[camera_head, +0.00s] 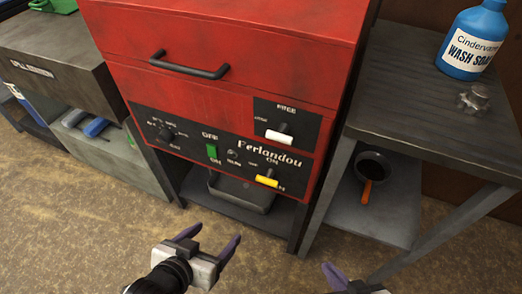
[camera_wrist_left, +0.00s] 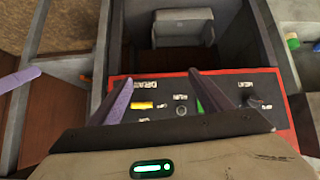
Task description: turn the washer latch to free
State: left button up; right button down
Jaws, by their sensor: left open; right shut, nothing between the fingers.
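The red washer (camera_head: 215,100) stands ahead with black control panels on its front. A white-handled lever (camera_head: 279,136), seemingly the latch, sits on the upper right panel below the word FREE; a smaller label at its left is hard to read. My left gripper (camera_head: 215,236) is open and empty, in front of and below the washer, apart from the lever. Its two fingers (camera_wrist_left: 157,88) also show in the left wrist view, over the lower panel. My right gripper (camera_head: 334,273) is shut and empty at the bottom edge, mostly out of frame.
A yellow lever (camera_head: 267,181) and green switch (camera_head: 212,151) are on the lower panel. A drawer handle (camera_head: 189,65) sticks out above. A dark side table (camera_head: 400,110) at right holds a blue soap bottle (camera_head: 473,40). Floor in front is clear.

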pick_arm(q)
jog(key=w+d+r+t+b, duration=0.2)
jog(key=w+b, duration=0.2)
jog(key=b, duration=0.2)
jog(key=t+h+b, duration=0.3)
jog(key=t+h, duration=0.1)
jog(key=t, duration=0.1)
send_near(277, 136)
jog(key=b+x, duration=0.1)
jog(key=x, duration=0.2)
jog(key=b+x, duration=0.2)
jog(key=x, duration=0.1)
jog(key=b+x, duration=0.2)
jog(key=shift+w+d+f, duration=0.25)
jog(key=shift+w+f, duration=0.05)
jog(key=shift+f, duration=0.1)
jog(key=shift+w+d, duration=0.2)
jog(key=shift+w, duration=0.4)
pick_arm(e)
jog(key=w+a+f+n+g+y, duration=0.1)
jog(key=a+f, duration=0.3)
jog(key=f, duration=0.5)
jog(key=shift+w+a+f+g+y, duration=0.3)
jog(key=shift+w+f, duration=0.05)
